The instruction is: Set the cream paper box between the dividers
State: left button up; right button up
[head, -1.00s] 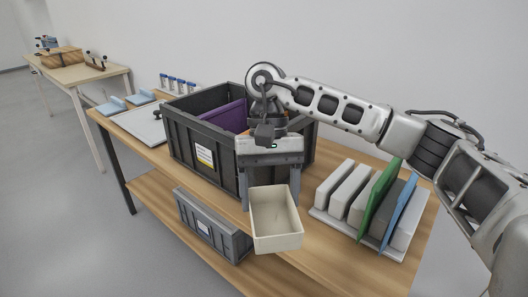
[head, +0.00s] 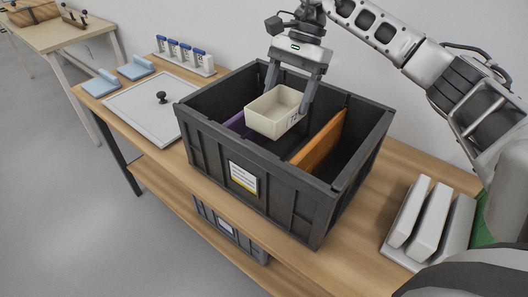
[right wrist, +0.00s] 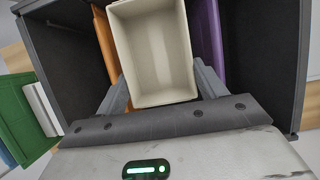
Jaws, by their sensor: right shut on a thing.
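The cream paper box (head: 272,118) is an open-topped tray with a dark mark on one side. My right gripper (head: 289,96) is shut on it and holds it level over the dark grey crate (head: 285,200). The box also shows in the right wrist view (right wrist: 155,50), its empty inside facing the camera. The orange divider (head: 322,143) stands to the right of the box in the head view, and the purple divider (head: 236,123) is to its left, partly hidden by it. In the right wrist view, the box covers the space between the orange divider (right wrist: 104,42) and the purple divider (right wrist: 208,40). My left gripper is not in view.
A grey lid-like panel with a black knob (head: 150,112) lies left of the crate. A rack of white slabs (head: 425,215) is at right. Another crate (head: 228,228) sits on the lower shelf.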

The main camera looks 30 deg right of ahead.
notch_tip(320, 180, down, 12)
jog(key=shift+w+b, duration=0.15)
jog(key=shift+b, duration=0.75)
jog(key=shift+w+f, duration=0.1)
jog(key=shift+f, duration=2.35)
jog(key=o, duration=1)
jog(key=shift+c, duration=0.2)
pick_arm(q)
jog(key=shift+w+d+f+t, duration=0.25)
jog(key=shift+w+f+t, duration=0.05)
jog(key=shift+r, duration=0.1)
pick_arm(e)
jog(key=shift+r, duration=0.3)
pick_arm(q)
jog(key=shift+b, duration=0.3)
pick_arm(e)
jog(key=v, duration=1.1)
jog(key=shift+r, duration=0.35)
